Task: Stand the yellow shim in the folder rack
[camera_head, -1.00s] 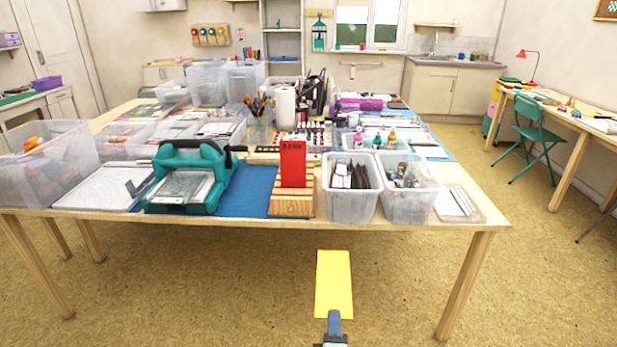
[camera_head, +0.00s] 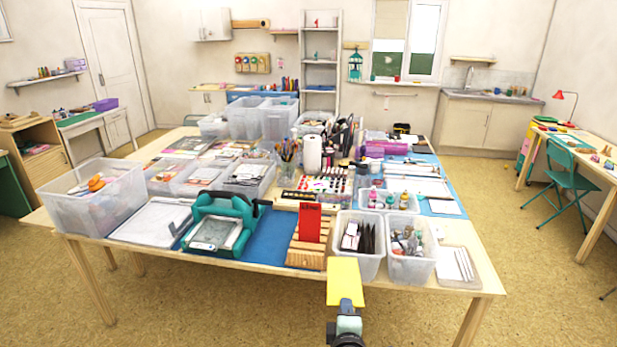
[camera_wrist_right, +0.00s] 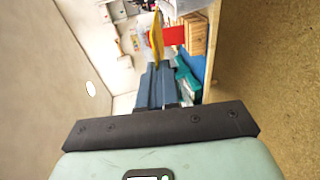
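The yellow shim (camera_head: 346,280) is a flat plate. My right gripper (camera_head: 347,314) is shut on its near end, and it points away from me, in front of the table's near edge. In the right wrist view the shim (camera_wrist_right: 157,37) shows nearly edge-on beyond the fingers (camera_wrist_right: 157,82). The folder rack (camera_head: 306,251) is a slotted wooden block near the table's front edge, left of and beyond the shim. A red plate (camera_head: 311,222) stands upright in it. The rack (camera_wrist_right: 197,33) also shows in the right wrist view. My left gripper is not in view.
Two clear bins stand right of the rack, the nearer one to it (camera_head: 358,254) holding dark cards. A teal die-cutting machine (camera_head: 221,228) and a blue mat (camera_head: 269,243) lie to its left. The table's front edge lies between gripper and rack.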

